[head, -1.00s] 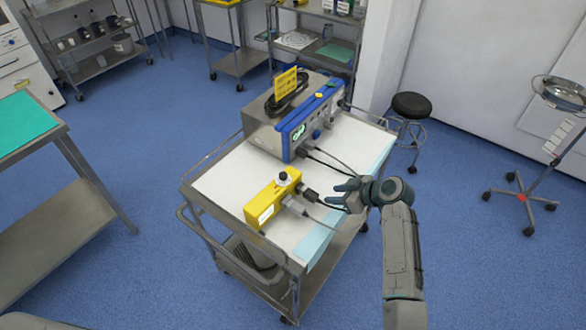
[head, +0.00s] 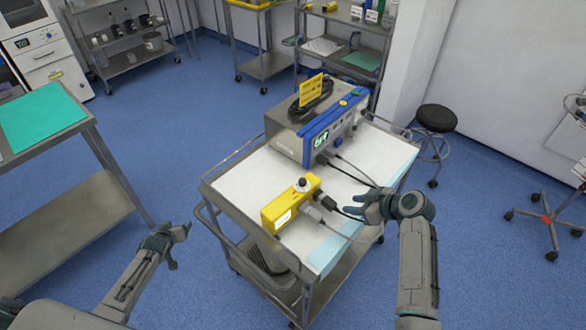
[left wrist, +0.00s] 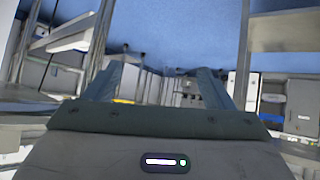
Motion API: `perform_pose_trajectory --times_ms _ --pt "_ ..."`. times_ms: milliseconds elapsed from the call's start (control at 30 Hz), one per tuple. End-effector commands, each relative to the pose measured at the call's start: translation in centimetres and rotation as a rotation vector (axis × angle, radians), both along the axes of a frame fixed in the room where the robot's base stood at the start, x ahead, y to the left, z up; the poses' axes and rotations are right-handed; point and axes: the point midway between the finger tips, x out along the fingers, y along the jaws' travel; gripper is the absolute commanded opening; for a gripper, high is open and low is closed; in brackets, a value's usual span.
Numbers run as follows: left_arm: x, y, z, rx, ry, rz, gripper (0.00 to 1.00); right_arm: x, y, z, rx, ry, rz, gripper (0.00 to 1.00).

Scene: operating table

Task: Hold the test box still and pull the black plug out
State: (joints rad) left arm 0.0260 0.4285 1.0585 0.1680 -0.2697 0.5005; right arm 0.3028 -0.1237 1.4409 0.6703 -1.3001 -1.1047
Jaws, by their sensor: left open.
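The yellow test box (head: 285,211) lies on the white-topped cart with a dark knob on top. The black plug (head: 325,202) sits in its right side, beside a grey plug (head: 312,214). My right gripper (head: 352,202) is just right of the black plug, apart from it, with its fingers spread and empty, over the plug's cable. My left gripper (head: 182,246) is open and empty, left of the cart and well away from the box. Its spread fingers show in the left wrist view (left wrist: 162,78).
A blue-fronted grey device (head: 318,125) with a yellow tag stands at the cart's back, cables running from its front. The cart (head: 240,185) has raised rails. A side table with a green cloth (head: 42,118) is at left; a stool (head: 436,118) is at right.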

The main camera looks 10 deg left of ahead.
Motion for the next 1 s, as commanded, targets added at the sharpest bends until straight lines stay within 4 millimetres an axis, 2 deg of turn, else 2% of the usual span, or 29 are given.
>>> perform_pose_trajectory --times_ms 33,167,300,500,567,600,767,867,1000 --pt "2.1 0.7 2.6 -0.013 -0.049 0.013 0.76 0.0 0.0 0.0 0.0 0.0 0.0 0.36" --pt "7.1 0.4 8.6 -0.138 -0.171 0.086 0.76 0.0 0.0 0.0 0.0 0.0 0.0 0.36" --pt "12.0 -2.7 14.4 -0.426 -0.272 0.229 0.76 0.0 0.0 0.0 0.0 0.0 0.0 0.36" --pt "16.8 -8.1 21.5 -0.863 -0.325 0.438 0.76 0.0 0.0 0.0 0.0 0.0 0.0 0.36" --pt "17.7 -10.5 22.2 -0.97 -0.291 0.519 0.76 0.0 0.0 0.0 0.0 0.0 0.0 0.36" --pt "17.9 -12.2 21.8 -1.019 -0.248 0.584 0.76 0.0 0.0 0.0 0.0 0.0 0.0 0.36" --pt "18.0 -18.7 20.5 -1.138 -0.084 0.852 0.76 0.0 0.0 0.0 0.0 0.0 0.0 0.36" --pt "17.6 -22.7 20.6 -1.179 0.004 1.034 0.76 0.0 0.0 0.0 0.0 0.0 0.0 0.36" --pt "16.6 -28.2 21.7 -1.198 0.104 1.3 0.76 0.0 0.0 0.0 0.0 0.0 0.0 0.36"
